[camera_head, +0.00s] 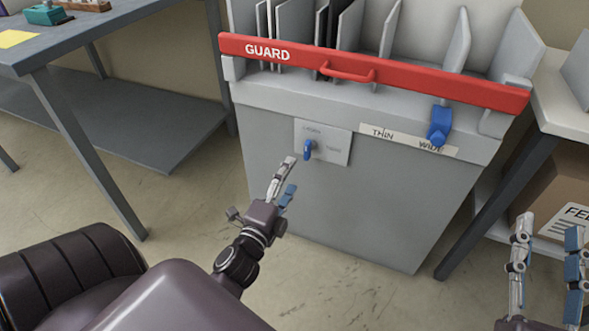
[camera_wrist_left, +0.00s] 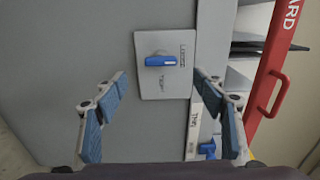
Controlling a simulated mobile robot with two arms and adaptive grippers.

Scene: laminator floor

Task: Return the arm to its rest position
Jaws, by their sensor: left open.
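My left gripper (camera_head: 289,175) is open and empty in front of the grey machine's front panel, just below and left of a blue knob (camera_head: 308,150) in the head view. The knob sits on a pale plate (camera_head: 335,150) with small lettering I cannot read fully. In the left wrist view, the open fingers of my left gripper (camera_wrist_left: 158,110) stand wide apart, with the knob (camera_wrist_left: 160,61) beyond them and nothing between them. My right gripper (camera_head: 549,228) is at the lower right, fingers apart and empty, before a cardboard box.
The machine (camera_head: 350,215) has a red GUARD bar (camera_head: 400,75) with a handle across upright panels. A blue lever (camera_head: 440,125) sits at the right end of a THIN-to-wide strip (camera_head: 385,133). A table (camera_head: 100,40) stands left, another bench right with the box (camera_head: 545,195) below. Floor between is clear.

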